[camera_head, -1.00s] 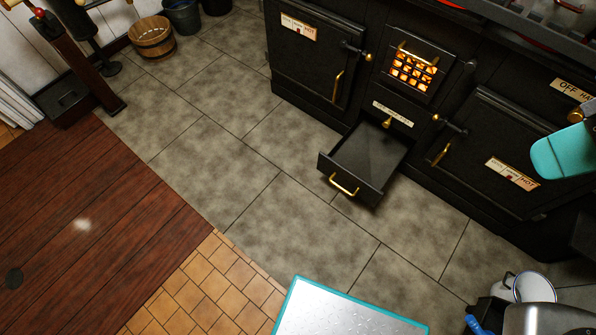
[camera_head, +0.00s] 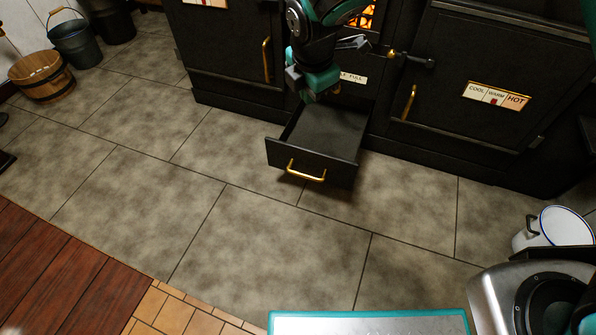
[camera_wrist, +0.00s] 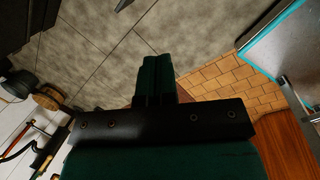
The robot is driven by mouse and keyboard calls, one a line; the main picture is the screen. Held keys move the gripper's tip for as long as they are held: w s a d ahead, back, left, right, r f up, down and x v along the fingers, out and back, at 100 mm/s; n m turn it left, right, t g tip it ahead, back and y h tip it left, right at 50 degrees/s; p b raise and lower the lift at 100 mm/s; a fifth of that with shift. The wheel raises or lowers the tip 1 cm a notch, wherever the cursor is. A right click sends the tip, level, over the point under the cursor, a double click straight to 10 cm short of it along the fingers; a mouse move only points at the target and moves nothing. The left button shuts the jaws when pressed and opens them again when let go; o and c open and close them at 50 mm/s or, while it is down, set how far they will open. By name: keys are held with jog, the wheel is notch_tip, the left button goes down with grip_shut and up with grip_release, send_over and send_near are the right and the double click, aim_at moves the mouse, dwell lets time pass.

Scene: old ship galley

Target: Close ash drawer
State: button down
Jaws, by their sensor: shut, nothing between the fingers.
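The ash drawer (camera_head: 283,155) is a black open-topped box with a brass handle (camera_head: 306,171) on its front. It is pulled out from the base of the black stove (camera_head: 440,160), low over the floor, and looks empty inside. My gripper (camera_head: 309,97) hangs above the back left part of the drawer, close to the stove front. In the wrist view its fingers (camera_wrist: 155,75) are together with nothing between them. The drawer does not clearly show in the wrist view. I cannot tell whether the gripper touches the drawer.
Stove doors with brass handles flank the drawer, including the right oven door (camera_head: 480,85). A white enamel pot (camera_head: 552,232) stands at the right. A wooden bucket (camera_head: 42,78) and a metal bucket (camera_head: 76,43) stand at the far left. The tiled floor (camera_head: 250,240) before the drawer is clear.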

jog(key=w+a+f+n+t+h+b, duration=0.1)
jog(key=w+a+f+n+b, duration=0.2)
jog(key=f, duration=0.8)
jog(key=a+f+n+t+h+b, duration=0.15)
jog(key=f+n+b, duration=0.35)
jog(key=f, duration=0.6)
jog(key=m+b, duration=0.1)
jog(key=b, duration=0.8)
send_over(301, 156)
jog(key=s, duration=0.2)
jog(key=shift+g+y, duration=0.45)
jog(key=f, duration=0.8)
jog(key=shift+a+f, duration=0.35)
jog(key=shift+f, duration=0.05)
jog(key=shift+r, duration=0.1)
